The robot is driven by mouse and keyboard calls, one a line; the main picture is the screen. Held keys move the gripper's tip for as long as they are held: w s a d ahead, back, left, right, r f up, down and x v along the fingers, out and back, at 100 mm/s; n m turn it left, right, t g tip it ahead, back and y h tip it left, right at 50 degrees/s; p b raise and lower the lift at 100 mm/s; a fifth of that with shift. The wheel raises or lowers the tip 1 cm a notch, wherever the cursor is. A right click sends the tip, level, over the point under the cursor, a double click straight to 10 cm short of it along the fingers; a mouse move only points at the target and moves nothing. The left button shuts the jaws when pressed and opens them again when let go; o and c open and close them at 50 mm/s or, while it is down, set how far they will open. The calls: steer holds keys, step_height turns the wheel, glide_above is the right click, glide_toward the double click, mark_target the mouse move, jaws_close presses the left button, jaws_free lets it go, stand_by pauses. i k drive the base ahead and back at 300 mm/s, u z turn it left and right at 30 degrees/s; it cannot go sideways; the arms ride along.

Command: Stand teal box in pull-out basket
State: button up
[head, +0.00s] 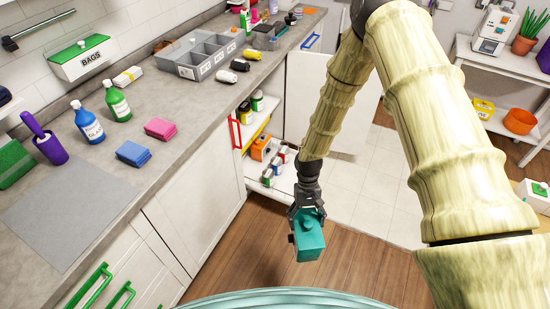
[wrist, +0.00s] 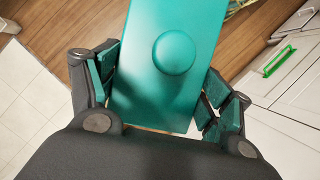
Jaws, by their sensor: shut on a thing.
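The teal box (head: 310,243) is held in my gripper (head: 306,212) above the wood floor, in front of the open cabinet. In the wrist view the teal box (wrist: 168,85) shows a round knob on its face. The fingers of my gripper (wrist: 158,95) are on both sides of it. The pull-out basket (head: 262,178) appears to be the white lower tray in the open cabinet, left of my gripper. It holds an orange item and several small bottles or boxes.
The counter (head: 190,115) carries bottles, sponges and a grey divided bin. The wood floor (head: 245,260) is clear.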

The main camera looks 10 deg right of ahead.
mark_target(288, 191)
steer(key=i, duration=0.9)
